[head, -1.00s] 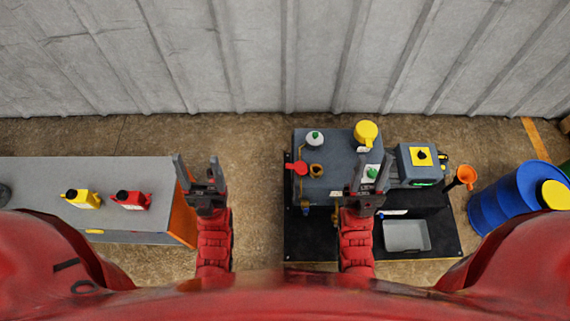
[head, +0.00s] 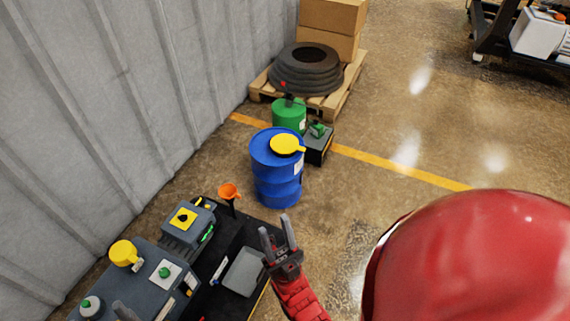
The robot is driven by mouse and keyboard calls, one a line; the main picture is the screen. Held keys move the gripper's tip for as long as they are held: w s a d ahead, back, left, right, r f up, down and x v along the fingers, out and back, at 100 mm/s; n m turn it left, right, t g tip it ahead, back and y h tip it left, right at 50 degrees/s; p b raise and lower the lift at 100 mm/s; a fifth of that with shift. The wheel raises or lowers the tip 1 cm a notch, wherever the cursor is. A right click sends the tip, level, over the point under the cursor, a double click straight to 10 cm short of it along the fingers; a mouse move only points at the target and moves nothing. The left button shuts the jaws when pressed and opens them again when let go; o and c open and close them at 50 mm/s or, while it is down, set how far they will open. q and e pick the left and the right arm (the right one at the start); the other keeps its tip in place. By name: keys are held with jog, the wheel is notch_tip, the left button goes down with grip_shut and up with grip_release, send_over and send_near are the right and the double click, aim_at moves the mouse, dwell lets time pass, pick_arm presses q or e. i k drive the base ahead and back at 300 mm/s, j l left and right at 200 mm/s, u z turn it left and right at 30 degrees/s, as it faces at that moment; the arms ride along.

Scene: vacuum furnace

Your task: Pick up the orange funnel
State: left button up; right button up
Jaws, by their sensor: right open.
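The orange funnel (head: 228,190) sits upright near the middle of the head view, on a dark post at the far corner of the black base (head: 233,232) of the machine. My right gripper (head: 275,225) is open and empty, below and to the right of the funnel in the picture, clearly apart from it. Of my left gripper (head: 122,311) only a grey finger tip shows at the bottom edge, over the machine; its jaws are hidden.
A blue drum (head: 276,178) with a yellow lid stands just right of the funnel. Behind it are a green drum (head: 289,116), a dark box and a pallet with a coiled black hose or tyres (head: 305,70). A grey tray (head: 243,272) lies beside my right gripper. Open floor is at right.

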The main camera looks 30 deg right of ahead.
aim_at(227, 191)
jog(key=l+z, duration=0.15)
jog(key=z, duration=0.25)
jog(key=u, duration=1.5)
jog(key=z, duration=1.5)
jog(key=i+l+u, duration=0.2)
jog(key=i+l, duration=0.2)
jog(key=l, duration=0.2)
jog(key=i+l+u, duration=0.25)
jog(key=l, duration=0.4)
jog(key=i+l+u, duration=0.1)
jog(key=i+l, duration=0.15)
jog(key=i+l+u, duration=0.1)
jog(key=l, duration=0.35)
jog(key=i+l+u, duration=0.1)
jog(key=l, duration=0.25)
jog(key=i, duration=0.1)
